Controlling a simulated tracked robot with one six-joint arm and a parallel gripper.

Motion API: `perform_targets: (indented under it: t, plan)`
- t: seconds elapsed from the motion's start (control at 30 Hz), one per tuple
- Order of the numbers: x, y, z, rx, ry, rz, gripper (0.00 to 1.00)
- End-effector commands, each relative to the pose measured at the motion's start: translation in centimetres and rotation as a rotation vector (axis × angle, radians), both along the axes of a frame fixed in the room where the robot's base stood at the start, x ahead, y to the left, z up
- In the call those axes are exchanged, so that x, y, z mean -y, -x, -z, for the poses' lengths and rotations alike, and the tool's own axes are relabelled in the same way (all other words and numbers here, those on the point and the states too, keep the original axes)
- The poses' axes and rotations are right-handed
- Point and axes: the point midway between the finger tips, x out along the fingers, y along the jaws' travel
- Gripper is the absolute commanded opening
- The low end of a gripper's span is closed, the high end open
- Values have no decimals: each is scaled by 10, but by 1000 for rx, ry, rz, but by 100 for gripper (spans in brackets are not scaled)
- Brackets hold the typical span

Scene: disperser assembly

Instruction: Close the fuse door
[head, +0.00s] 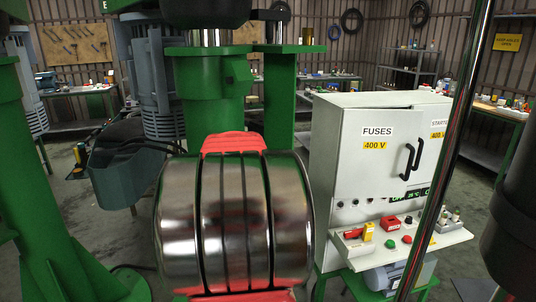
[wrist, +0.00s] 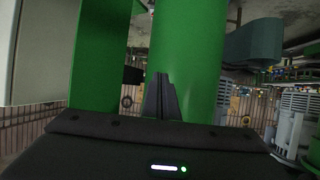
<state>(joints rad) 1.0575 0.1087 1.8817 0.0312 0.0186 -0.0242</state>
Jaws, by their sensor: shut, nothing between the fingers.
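The fuse door (head: 372,165) is the white left front panel of the electrical cabinet, labelled "FUSES 400 V", in the head view. A black handle (head: 406,160) is at its right edge, beside a second black handle. The door looks nearly flush with the front; I cannot tell whether it is fully shut. My gripper (wrist: 160,90) shows in the wrist view with its dark fingers together and empty. Green metal stands behind the fingers. The fuse door cannot be identified in the wrist view, and the gripper cannot be made out in the head view.
A shelf (head: 455,236) with buttons and small items juts out below the doors. A shiny pole (head: 455,140) crosses in front of the cabinet's right part. A large banded metal cylinder (head: 235,225) fills the middle foreground. In the wrist view, a pale panel (wrist: 22,50) is at the left edge.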

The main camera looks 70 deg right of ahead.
Motion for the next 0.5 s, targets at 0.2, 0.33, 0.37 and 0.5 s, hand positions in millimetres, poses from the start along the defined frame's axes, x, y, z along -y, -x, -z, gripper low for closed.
perform_targets:
  t: [0.2, 0.33, 0.37, 0.5]
  plan:
    - [-122, -62, -2, -56, -83, -185, 0]
    - [-194, -82, 1, -101, -131, -289, 0]
    - [-211, -85, 2, -111, -141, -314, 0]
    - [-287, -91, 9, -164, -186, -426, 0]
